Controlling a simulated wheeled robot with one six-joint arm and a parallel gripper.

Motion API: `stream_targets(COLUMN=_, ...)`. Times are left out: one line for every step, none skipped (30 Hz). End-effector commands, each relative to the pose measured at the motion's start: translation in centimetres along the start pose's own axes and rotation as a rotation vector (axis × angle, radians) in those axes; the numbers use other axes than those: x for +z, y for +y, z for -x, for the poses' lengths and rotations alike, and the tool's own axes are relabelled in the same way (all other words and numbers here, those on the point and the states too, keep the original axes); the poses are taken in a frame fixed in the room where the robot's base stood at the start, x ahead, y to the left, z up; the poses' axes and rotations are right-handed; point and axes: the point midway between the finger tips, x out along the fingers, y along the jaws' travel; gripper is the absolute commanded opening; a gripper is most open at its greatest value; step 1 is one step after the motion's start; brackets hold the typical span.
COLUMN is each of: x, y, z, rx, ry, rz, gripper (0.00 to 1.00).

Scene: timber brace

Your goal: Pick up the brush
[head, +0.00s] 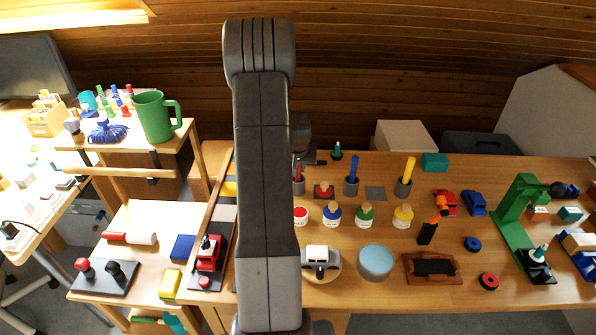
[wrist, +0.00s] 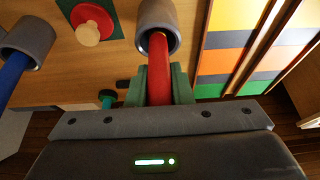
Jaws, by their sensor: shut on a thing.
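A red brush (wrist: 159,62) stands with one end in a grey cup (wrist: 157,18) in the wrist view. My gripper (wrist: 161,88) has its green fingers on both sides of the red handle and is shut on it. The far end of the brush is hidden inside the cup. In the head view the red brush (head: 299,170) and its cup (head: 299,188) show just right of my arm, and my gripper is mostly hidden behind the arm.
A blue brush (head: 354,165) and a yellow brush (head: 409,169) stand in their own cups to the right. Several paint jars (head: 364,217) stand in front. A red knobbed piece (wrist: 92,24) is close to the cup. A striped board (wrist: 232,60) lies on its other side.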

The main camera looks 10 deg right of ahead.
Motion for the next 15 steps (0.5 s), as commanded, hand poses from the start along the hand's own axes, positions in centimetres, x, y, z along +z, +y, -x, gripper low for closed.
stream_targets(x=-0.1, y=0.0, z=0.1, rx=0.0, ry=0.001, rz=0.0, gripper=0.0)
stream_targets(x=-0.1, y=0.0, z=0.2, rx=0.0, ry=0.002, rz=0.0, gripper=0.0)
stream_targets(x=-0.3, y=0.0, z=0.5, rx=0.0, ry=0.002, rz=0.0, gripper=0.0)
stream_targets(x=-0.4, y=0.0, z=0.8, rx=0.0, ry=0.003, rz=0.0, gripper=0.0)
stream_targets(x=-0.6, y=0.0, z=1.1, rx=0.0, ry=0.003, rz=0.0, gripper=0.0)
stream_targets(x=-0.8, y=0.0, z=1.7, rx=-0.001, ry=0.005, rz=-0.001, gripper=0.0)
stream_targets(x=-1.0, y=0.0, z=2.1, rx=-0.001, ry=0.005, rz=-0.001, gripper=0.0)
stream_targets(x=-1.2, y=0.0, z=2.7, rx=-0.001, ry=0.006, rz=-0.001, gripper=0.0)
stream_targets(x=-1.6, y=0.0, z=3.4, rx=-0.001, ry=0.006, rz=-0.002, gripper=0.0)
stream_targets(x=-1.8, y=0.0, z=4.0, rx=-0.001, ry=0.007, rz=-0.002, gripper=0.0)
stream_targets(x=-2.0, y=0.0, z=4.6, rx=-0.001, ry=0.006, rz=-0.001, gripper=0.0)
stream_targets(x=-2.3, y=0.0, z=5.3, rx=-0.001, ry=0.006, rz=-0.001, gripper=0.0)
stream_targets(x=-2.5, y=0.0, z=5.9, rx=-0.001, ry=0.005, rz=-0.001, gripper=0.0)
stream_targets(x=-2.8, y=0.0, z=6.4, rx=-0.001, ry=0.006, rz=0.0, gripper=0.0)
stream_targets(x=-3.0, y=0.0, z=7.0, rx=0.0, ry=0.005, rz=0.0, gripper=0.0)
